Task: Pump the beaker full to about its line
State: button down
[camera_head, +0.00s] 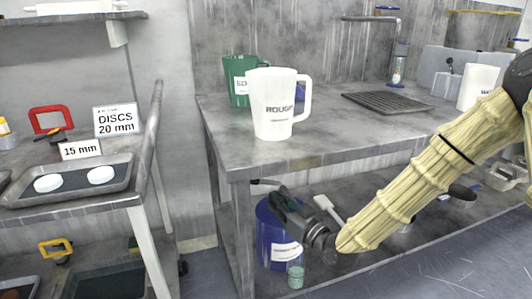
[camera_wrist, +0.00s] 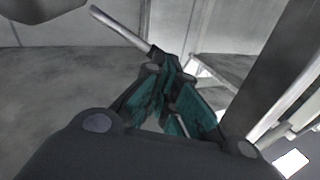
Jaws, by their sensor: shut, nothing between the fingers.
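My gripper (camera_head: 279,196) is over the top of the drum, shut and empty, and covers most of the pump head. In the wrist view my gripper's teal-padded fingers (camera_wrist: 168,68) are together. A grey metal rod (camera_wrist: 122,30) extends left from behind them, perhaps part of the pump; contact cannot be told. The beaker is not visible in the wrist view.
The bench top (camera_head: 345,148) is above my gripper, with a white ROUGH jug (camera_head: 272,120) and a green jug (camera_head: 238,82). The bench leg (camera_head: 240,235) stands just left of the drum. A rack with a disc tray (camera_head: 75,190) is further left.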

jog(key=s+d+f+m+g+h, duration=0.15)
jog(key=s+f, duration=0.35)
jog(key=f, duration=0.5)
jog(key=s+d+f+m+g+h, duration=0.1)
jog(key=s+d+f+g+h, duration=0.3)
jog(key=f, duration=0.6)
jog(key=s+f+m+g+h, duration=0.1)
jog(key=s+f, duration=0.5)
jog(key=f, duration=0.3)
jog(key=s+d+f+m+g+h, duration=0.1)
jog(key=s+d+f+g+h, duration=0.25)
jog(key=s, duration=0.55)
jog(key=s+d+f+m+g, duration=0.1)
jog(key=s+d+f+g, duration=0.1)
jog(key=s+d+f, duration=0.6)
jog(key=s+d+f+m+g+h, duration=0.1)
jog(key=s+d+f+g, duration=0.15)
jog(key=s, duration=0.85)
notch_tip(320, 180, up, 32)
jog(key=a+p, duration=0.1)
jog(key=p, duration=3.1)
jog(key=shift+w, duration=0.35)
jog(key=shift+s, duration=0.1)
